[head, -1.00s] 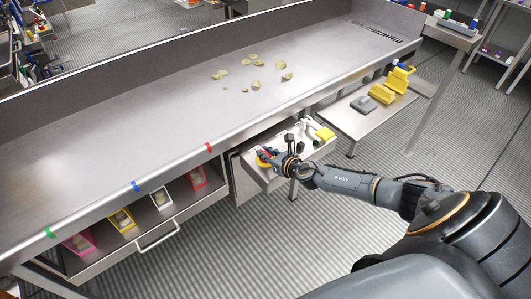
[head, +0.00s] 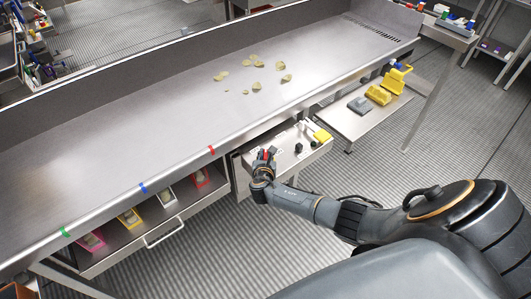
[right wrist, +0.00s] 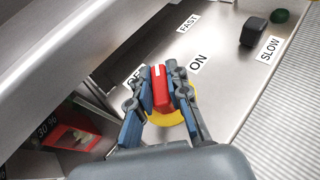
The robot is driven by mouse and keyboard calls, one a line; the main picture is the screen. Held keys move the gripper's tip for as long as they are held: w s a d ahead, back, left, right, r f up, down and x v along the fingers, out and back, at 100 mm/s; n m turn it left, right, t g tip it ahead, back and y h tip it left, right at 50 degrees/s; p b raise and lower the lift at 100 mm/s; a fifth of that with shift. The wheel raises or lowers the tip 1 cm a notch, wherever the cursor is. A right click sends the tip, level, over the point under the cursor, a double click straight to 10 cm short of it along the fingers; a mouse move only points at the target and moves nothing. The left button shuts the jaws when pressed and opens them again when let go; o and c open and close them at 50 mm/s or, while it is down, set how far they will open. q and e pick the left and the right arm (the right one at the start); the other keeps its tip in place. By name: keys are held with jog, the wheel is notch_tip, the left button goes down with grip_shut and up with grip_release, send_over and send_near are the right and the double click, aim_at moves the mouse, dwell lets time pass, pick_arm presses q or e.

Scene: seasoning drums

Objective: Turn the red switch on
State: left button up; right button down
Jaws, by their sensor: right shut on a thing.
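The red switch (right wrist: 161,88) is an upright red handle on a round yellow base (right wrist: 166,116), on a steel panel below the bench. My right gripper (right wrist: 163,84) is shut on the red handle, one finger on each side. In the head view this gripper (head: 264,158) is over the panel's left end, with a bit of red between its fingers. The handle's white-marked end points up the wrist picture, near the OFF label (right wrist: 137,73), which a finger partly hides. The ON label (right wrist: 199,63) is to its right. My left gripper is not in view.
A black knob (right wrist: 254,32) stands on the panel, near the FAST (right wrist: 188,22) and SLOW (right wrist: 269,49) labels. The steel bench (head: 120,130) overhangs just behind. A shelf with several coloured bins is at left; a red-framed bin (right wrist: 74,138) is close to the gripper.

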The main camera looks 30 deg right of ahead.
jog(key=m+g+h+b, duration=0.1)
jog(key=m+g+h, duration=0.1)
jog(key=m, duration=0.1)
jog(key=shift+w+a+f+h+b, duration=0.1)
jog(key=shift+f+h+b, duration=0.1)
jog(key=shift+h+b, duration=0.15)
jog(key=m+g+h+b, duration=0.1)
jog(key=m+g+b, duration=0.1)
jog(key=g+b, duration=0.1)
jog(key=m+g+h+b, duration=0.1)
jog(key=m+g+b, duration=0.2)
jog(key=b, duration=0.1)
jog(key=shift+h, duration=0.35)
jog(key=shift+r+m+g+b, duration=0.2)
jog(key=shift+m+g+b, duration=0.75)
jog(key=shift+b, duration=0.2)
jog(key=c, duration=1.3)
grip_release()
jog(key=v, duration=1.1)
jog(key=shift+a+r, duration=0.15)
jog(key=shift+a, duration=0.25)
